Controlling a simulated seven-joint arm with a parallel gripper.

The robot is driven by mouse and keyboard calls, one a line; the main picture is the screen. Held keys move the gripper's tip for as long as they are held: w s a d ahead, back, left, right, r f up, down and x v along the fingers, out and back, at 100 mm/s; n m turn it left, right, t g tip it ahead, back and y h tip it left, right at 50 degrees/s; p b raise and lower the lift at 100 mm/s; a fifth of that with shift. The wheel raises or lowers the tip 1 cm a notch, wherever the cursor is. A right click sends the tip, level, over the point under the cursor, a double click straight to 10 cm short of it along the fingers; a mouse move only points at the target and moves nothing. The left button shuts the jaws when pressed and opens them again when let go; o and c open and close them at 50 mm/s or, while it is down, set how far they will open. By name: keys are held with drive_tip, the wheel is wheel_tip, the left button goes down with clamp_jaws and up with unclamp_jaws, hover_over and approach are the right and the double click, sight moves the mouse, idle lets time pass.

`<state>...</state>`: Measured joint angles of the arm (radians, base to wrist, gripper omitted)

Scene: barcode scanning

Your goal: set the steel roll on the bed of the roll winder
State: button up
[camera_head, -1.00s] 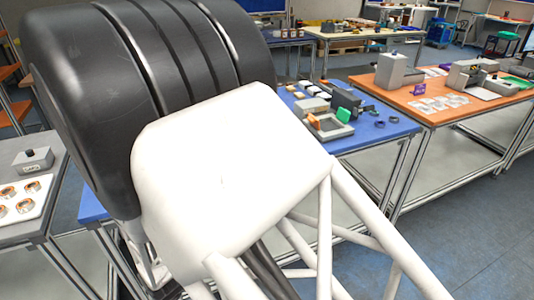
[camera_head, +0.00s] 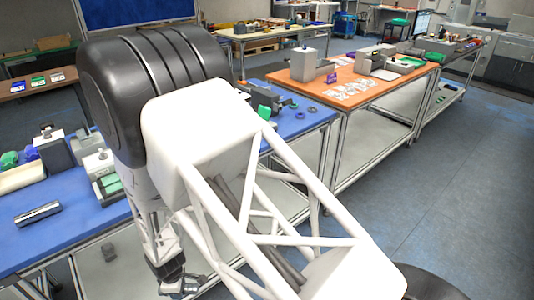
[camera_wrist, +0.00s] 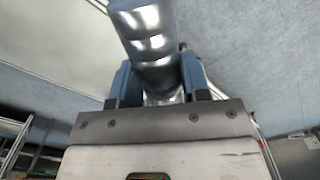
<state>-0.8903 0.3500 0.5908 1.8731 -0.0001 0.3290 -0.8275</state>
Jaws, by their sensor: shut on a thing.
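In the wrist view my gripper (camera_wrist: 158,78) is shut on the steel roll (camera_wrist: 148,28), a shiny cylinder between its two blue fingers. The roll sticks out past the fingers towards the top of the picture. In the head view my gripper (camera_head: 176,280) hangs low in front of the blue table, beyond its front edge; the held roll is hard to make out there. Grey machines (camera_head: 55,148) stand on the blue table at the left; I cannot tell which, if any, is the roll winder. My arm hides the middle of that table.
An orange-topped table (camera_head: 310,88) with boxes and cards stands to the right. Open floor (camera_head: 440,190) lies at the right.

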drive_tip(key=w+d+f+m, duration=0.2)
drive_tip(key=w+d+m, duration=0.3)
drive_tip(key=w+d, duration=0.65)
drive_tip(key=w+d+f+m, duration=0.2)
drive_tip(key=w+d+m, duration=0.3)
drive_tip(key=w+d, duration=0.65)
drive_tip(key=w+d+f+m, duration=0.1)
drive_tip(key=w+d+m, duration=0.2)
drive_tip(key=d, duration=0.6)
drive_tip(key=w+d+f+m, duration=0.1)
drive_tip(key=w+d+m, duration=0.2)
drive_tip(key=d, duration=0.7)
drive_tip(key=w+d+f+m, duration=0.1)
drive_tip(key=w+d+m, duration=0.2)
drive_tip(key=w+d, duration=0.3)
drive_tip(key=d, duration=0.3)
drive_tip(key=shift+w+d+m, duration=0.2)
drive_tip(key=shift+d+m, duration=0.1)
drive_tip(key=shift+d, duration=0.1)
